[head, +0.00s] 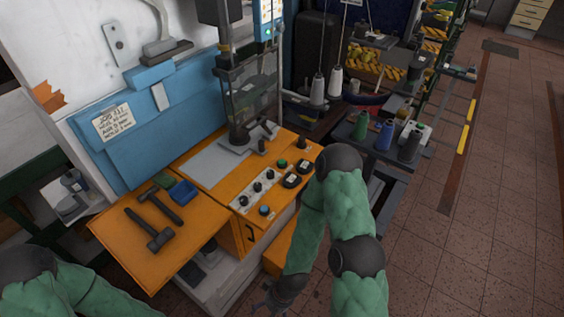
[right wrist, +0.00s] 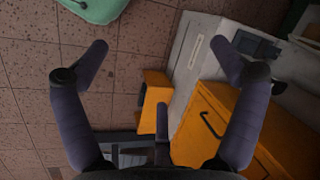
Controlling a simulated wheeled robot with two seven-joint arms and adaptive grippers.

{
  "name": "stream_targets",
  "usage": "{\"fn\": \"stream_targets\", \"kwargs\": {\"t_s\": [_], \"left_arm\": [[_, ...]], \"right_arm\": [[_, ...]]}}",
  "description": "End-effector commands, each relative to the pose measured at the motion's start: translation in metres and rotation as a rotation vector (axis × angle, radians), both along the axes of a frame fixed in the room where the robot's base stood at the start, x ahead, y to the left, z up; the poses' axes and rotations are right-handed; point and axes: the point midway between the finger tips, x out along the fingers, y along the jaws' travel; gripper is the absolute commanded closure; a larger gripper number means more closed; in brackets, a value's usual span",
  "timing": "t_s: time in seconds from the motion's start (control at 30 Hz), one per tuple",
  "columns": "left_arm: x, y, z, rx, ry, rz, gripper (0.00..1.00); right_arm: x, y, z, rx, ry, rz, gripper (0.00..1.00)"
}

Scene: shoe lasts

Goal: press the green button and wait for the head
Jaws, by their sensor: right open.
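The green button (head: 282,163) sits near the far end of the control strip on the orange machine table (head: 215,172). The machine's head (head: 240,134) is at the bottom of a clear-guarded column above the table's back. My right arm reaches down in front of the machine. My right gripper (right wrist: 160,45) is open and empty in the right wrist view, with its fingers wide apart over the floor and the machine's lower side. It is below the tabletop, well away from the button. My left arm shows at the lower left, but its gripper is out of view.
Several black knobs (head: 257,187) and a blue button (head: 264,210) share the control strip. Two hammers (head: 150,228) and a blue tray (head: 184,192) lie on the orange side shelf. Thread spools (head: 385,137) stand on a cart at right. The tiled floor at right is open.

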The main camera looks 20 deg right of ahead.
Motion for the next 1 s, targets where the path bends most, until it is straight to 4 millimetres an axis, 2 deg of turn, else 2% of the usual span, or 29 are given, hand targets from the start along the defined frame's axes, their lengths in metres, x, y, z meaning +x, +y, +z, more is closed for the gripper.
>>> {"fn": "stream_targets", "kwargs": {"t_s": [0.1,0.4,0.43,1.0], "left_arm": [[0.0000,0.0000,0.0000,0.000,0.000,0.000,1.00],[0.0000,0.0000,0.0000,0.000,0.000,0.000,1.00],[0.0000,0.0000,0.0000,0.000,0.000,0.000,1.00],[0.0000,0.0000,0.0000,0.000,0.000,0.000,1.00]], "right_arm": [[0.0000,0.0000,0.0000,0.000,0.000,0.000,0.08],[0.0000,0.0000,0.0000,0.000,0.000,0.000,0.93],[0.0000,0.0000,0.0000,0.000,0.000,0.000,1.00],[0.0000,0.0000,0.0000,0.000,0.000,0.000,1.00]]}}
